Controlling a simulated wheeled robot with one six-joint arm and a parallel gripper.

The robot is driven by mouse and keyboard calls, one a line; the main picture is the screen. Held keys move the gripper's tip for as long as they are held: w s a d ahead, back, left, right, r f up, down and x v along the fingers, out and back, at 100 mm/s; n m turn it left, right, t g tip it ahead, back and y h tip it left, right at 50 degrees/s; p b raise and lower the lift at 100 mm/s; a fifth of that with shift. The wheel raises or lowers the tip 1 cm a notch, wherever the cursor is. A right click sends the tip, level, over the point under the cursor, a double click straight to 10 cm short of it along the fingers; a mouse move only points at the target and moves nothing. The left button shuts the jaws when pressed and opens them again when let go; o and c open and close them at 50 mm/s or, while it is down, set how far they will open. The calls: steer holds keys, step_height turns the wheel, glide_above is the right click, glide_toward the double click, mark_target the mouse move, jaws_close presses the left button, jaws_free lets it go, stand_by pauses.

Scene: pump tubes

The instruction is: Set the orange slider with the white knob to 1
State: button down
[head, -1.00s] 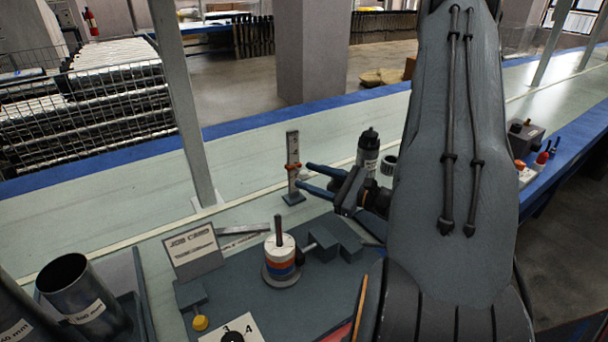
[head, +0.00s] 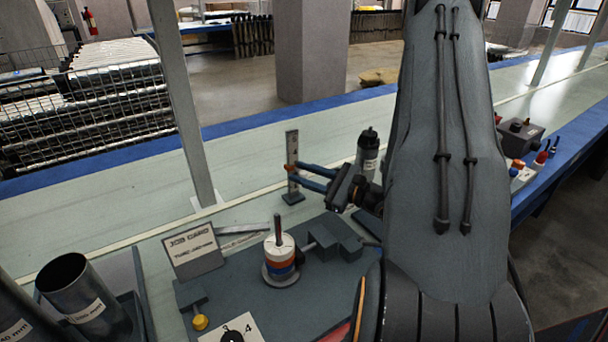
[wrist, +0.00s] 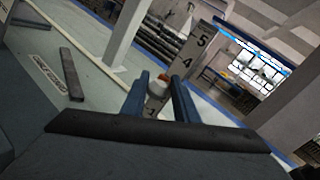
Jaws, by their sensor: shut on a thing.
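The upright grey scale post (head: 292,146) stands on a small dark base on the table, and the orange slider (head: 290,167) sits partway up it. In the wrist view the white knob (wrist: 157,89) faces me, with a bit of the orange slider (wrist: 163,76) behind it. The scale post (wrist: 196,52) shows 5 and 4 above the slider and a 1 below the knob. The marks between are hidden. My gripper (head: 294,170) has its two blue fingers at the slider. In the wrist view its fingers (wrist: 157,96) are on either side of the knob, shut on it.
A dark bottle (head: 367,153) stands behind my gripper. A peg with stacked rings (head: 280,262), a job card (head: 193,250) and grey blocks (head: 335,238) lie nearer. A metal cylinder (head: 70,285) is at the left. A grey upright post (head: 180,105) stands left of the scale.

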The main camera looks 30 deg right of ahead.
steer(key=f, duration=0.1)
steer(key=f+b, duration=0.1)
steer(key=f, duration=0.1)
steer(key=f+b, duration=0.1)
steer(key=shift+s+a+f, duration=0.1)
steer(key=shift+a+f, duration=0.05)
steer(key=shift+a, duration=0.1)
steer(key=c, duration=1.5)
jaws_free()
steer(key=shift+a, duration=0.15)
steer(key=shift+d, duration=0.25)
steer(key=shift+s+d, duration=0.15)
steer(key=shift+s, duration=0.05)
steer(key=shift+v, duration=3.6)
